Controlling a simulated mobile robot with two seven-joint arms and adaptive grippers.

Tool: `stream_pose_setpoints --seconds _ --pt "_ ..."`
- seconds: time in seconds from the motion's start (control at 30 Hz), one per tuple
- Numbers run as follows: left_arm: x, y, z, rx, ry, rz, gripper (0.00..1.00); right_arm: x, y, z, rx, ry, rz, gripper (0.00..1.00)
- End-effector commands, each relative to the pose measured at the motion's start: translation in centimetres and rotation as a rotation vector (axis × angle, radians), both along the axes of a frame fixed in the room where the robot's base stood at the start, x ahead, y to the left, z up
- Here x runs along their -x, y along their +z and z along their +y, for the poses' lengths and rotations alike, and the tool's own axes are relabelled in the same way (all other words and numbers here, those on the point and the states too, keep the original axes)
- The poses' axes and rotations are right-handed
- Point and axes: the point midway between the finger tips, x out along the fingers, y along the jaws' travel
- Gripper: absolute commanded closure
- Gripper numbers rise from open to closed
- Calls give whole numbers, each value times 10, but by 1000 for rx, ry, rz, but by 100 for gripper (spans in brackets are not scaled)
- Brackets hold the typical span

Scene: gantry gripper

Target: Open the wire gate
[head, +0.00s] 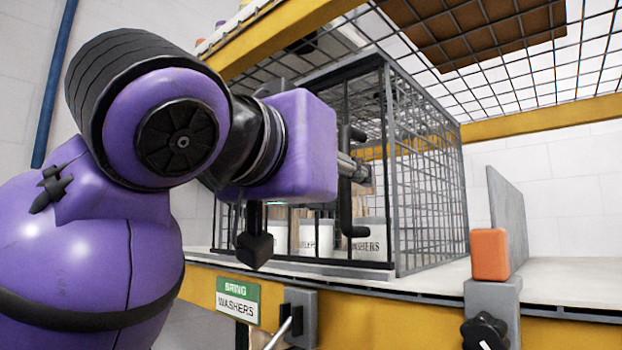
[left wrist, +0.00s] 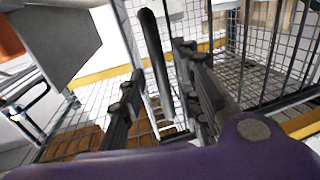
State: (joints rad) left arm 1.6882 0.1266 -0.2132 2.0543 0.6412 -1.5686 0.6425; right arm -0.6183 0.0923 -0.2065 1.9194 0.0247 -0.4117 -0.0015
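The wire gate (head: 372,110) is the dark barred front of a mesh cage on the shelf, and it looks closed. Its black upright handle (head: 346,200) stands out from the front; my gripper covers part of it. My left gripper (head: 358,172) is at the handle's height, largely hidden behind my purple wrist. In the left wrist view, the two fingers of my left gripper (left wrist: 160,95) are apart, with the handle bar (left wrist: 152,45) between them. I cannot tell whether either finger touches it. My right gripper is not in view.
Labelled white bins (head: 368,235) stand inside the cage (head: 430,180). A green-and-white sign (head: 238,300) reads "BRING WASHERS". An orange block (head: 490,254) on a grey post with a black knob (head: 484,332) stands at the right, before a grey panel (head: 508,215). A yellow beam (head: 400,325) runs along the shelf front.

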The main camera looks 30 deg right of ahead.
Motion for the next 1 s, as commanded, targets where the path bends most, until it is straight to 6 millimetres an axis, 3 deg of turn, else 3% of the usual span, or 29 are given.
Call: stream_pose_setpoints --seconds 0.2,0.47,0.7,1.0 --pt "-10 1 -14 0 0 -1 69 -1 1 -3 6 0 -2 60" --pt "-10 1 -15 1 0 -2 69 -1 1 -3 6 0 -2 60" --pt "-10 1 -15 1 1 -2 100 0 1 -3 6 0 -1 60" --pt "-11 1 -15 2 1 -3 100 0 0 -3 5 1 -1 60"
